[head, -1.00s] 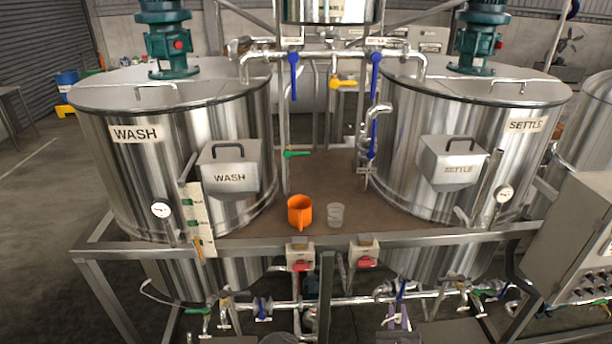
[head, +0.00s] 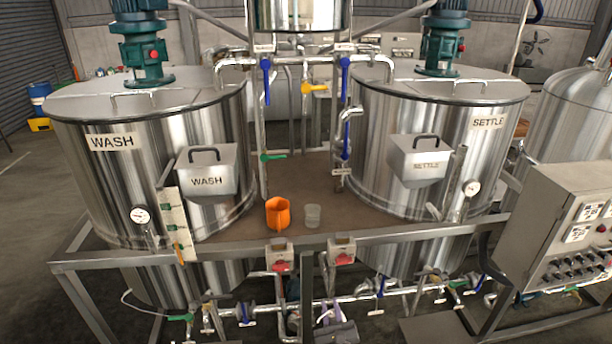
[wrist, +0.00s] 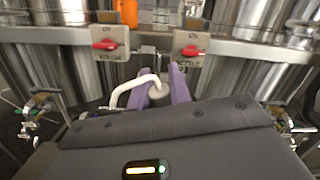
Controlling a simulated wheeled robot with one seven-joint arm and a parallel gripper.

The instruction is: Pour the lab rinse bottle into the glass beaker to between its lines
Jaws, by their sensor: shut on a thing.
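The glass beaker (head: 312,215) stands upright on the brown deck between the two tanks, just right of an orange jug (head: 277,213). Its lines are too small to read. My gripper (wrist: 160,84) has purple fingers shut on the lab rinse bottle (wrist: 157,93), whose bent white spout points left in the wrist view. Most of the bottle is hidden behind the fingers and the dark wrist. In the head view my gripper (head: 329,314) is low, below the deck's front rail and well apart from the beaker.
A steel rail (head: 400,237) with two red-switch boxes (head: 281,257) (head: 341,250) runs along the deck's front. The WASH tank (head: 110,165) and SETTLE tank (head: 480,150) flank the deck. Pipes and valves lie below. A control cabinet (head: 570,235) stands at right.

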